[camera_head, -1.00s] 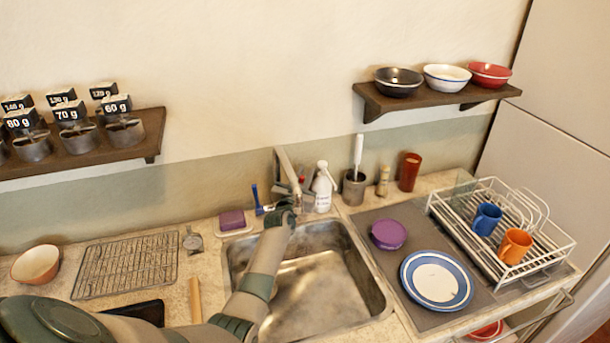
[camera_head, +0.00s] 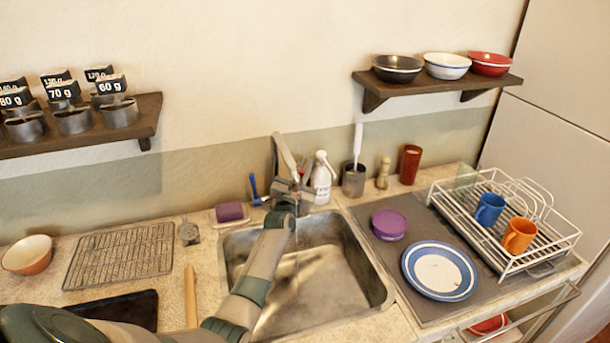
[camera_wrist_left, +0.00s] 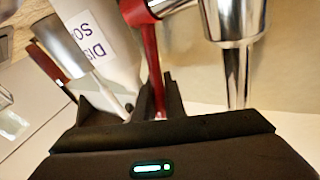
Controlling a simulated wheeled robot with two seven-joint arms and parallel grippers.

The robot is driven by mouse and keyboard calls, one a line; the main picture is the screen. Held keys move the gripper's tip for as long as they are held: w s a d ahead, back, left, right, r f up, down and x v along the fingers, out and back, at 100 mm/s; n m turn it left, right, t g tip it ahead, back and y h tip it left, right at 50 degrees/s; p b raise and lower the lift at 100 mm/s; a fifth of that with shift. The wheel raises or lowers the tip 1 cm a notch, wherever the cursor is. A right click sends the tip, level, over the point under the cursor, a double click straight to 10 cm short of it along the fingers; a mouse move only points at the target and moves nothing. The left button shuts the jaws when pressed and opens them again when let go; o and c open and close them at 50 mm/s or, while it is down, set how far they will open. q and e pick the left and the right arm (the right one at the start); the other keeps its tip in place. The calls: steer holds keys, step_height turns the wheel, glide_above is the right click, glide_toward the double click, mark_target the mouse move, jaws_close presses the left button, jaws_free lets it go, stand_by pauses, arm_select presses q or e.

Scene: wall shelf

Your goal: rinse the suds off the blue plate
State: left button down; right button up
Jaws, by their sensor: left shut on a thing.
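The blue-rimmed plate (camera_head: 463,287) lies flat on the grey mat right of the sink; its middle is white, and I cannot tell suds from its own colour. My left gripper (camera_head: 290,188) is at the faucet (camera_head: 285,155) behind the sink. In the left wrist view my left gripper (camera_wrist_left: 158,105) is shut on a red lever (camera_wrist_left: 152,55), beside the chrome faucet body (camera_wrist_left: 235,25). A thin pale streak like running water (camera_head: 296,262) shows over the sink basin (camera_head: 330,285). My right gripper is out of view.
A purple round thing (camera_head: 388,224) lies behind the plate. The white dish rack (camera_head: 545,250) with blue (camera_head: 489,208) and orange (camera_head: 518,235) mugs stands to the right. A white soap bottle (camera_head: 322,180) stands close beside my gripper. A purple sponge (camera_head: 229,211) lies left of the faucet.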

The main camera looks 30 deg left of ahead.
arm_select(q)
steer(key=shift+d, duration=0.1)
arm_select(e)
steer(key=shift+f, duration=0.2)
arm_select(q)
steer(key=c, duration=2.2)
jaws_free()
steer(key=shift+o, duration=0.5)
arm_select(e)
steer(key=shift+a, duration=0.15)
arm_select(q)
steer(key=shift+s, duration=0.15)
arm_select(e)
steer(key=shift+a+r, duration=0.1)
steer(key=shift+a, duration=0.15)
arm_select(q)
steer(key=shift+s+d+p, duration=0.15)
steer(key=shift+s+p, duration=0.3)
steer(key=shift+p, duration=0.05)
steer(key=p+v, duration=0.7)
steer(key=v, duration=0.9)
steer(key=shift+f+p, duration=0.2)
steer(key=shift+p, duration=0.1)
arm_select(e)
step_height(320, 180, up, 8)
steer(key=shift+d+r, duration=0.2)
